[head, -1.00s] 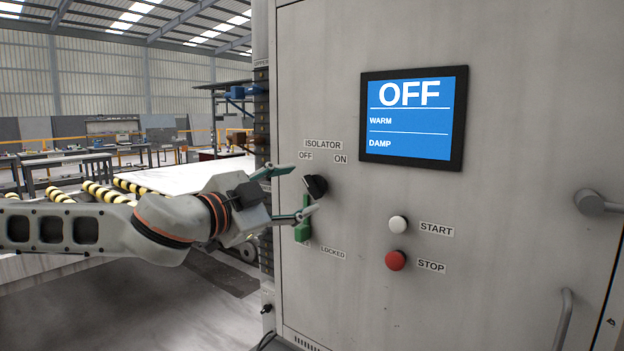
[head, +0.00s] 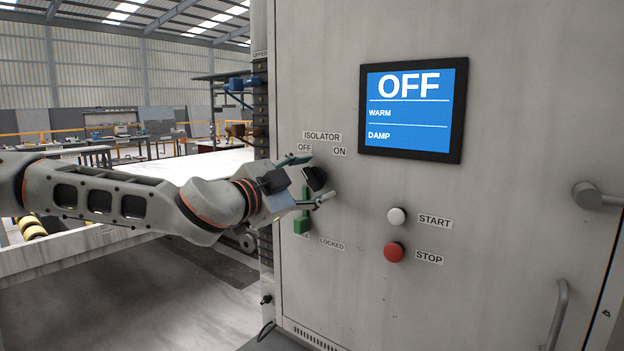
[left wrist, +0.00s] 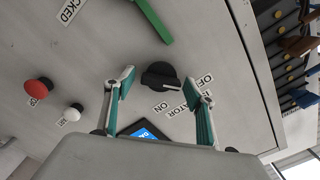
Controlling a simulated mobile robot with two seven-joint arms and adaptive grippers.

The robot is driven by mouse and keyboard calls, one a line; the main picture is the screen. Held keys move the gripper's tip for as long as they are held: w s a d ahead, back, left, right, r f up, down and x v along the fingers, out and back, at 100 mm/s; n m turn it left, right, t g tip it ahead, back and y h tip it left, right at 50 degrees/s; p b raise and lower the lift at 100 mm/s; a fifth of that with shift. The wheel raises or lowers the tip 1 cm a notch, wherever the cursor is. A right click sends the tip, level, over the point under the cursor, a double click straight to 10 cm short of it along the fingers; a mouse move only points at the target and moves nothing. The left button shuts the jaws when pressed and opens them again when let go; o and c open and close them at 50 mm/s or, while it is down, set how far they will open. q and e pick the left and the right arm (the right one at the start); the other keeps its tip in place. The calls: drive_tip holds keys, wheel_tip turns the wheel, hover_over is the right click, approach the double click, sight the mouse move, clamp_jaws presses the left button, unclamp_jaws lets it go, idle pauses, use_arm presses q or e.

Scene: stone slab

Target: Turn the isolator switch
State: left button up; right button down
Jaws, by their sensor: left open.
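The isolator switch (head: 314,180) is a black rotary knob on the grey cabinet's front, below the labels ISOLATOR, OFF and ON. It also shows in the left wrist view (left wrist: 160,76), between the fingertips. My left gripper (head: 308,180) is open, with its green-padded fingers on either side of the knob. In the left wrist view the gripper (left wrist: 162,82) has a visible gap to the knob on both sides. A green lever (head: 302,222) hangs below the knob near the LOCKED label. The screen (head: 414,108) reads OFF, WARM, DAMP. My right gripper is not in view.
A white START button (head: 397,216) and a red STOP button (head: 393,252) sit right of the knob. A door handle (head: 562,312) and a grey round knob (head: 590,196) stick out at the cabinet's right. A pale slab (head: 215,166) lies behind my left arm.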

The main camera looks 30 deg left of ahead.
use_arm(q)
drive_tip(key=c, duration=1.1)
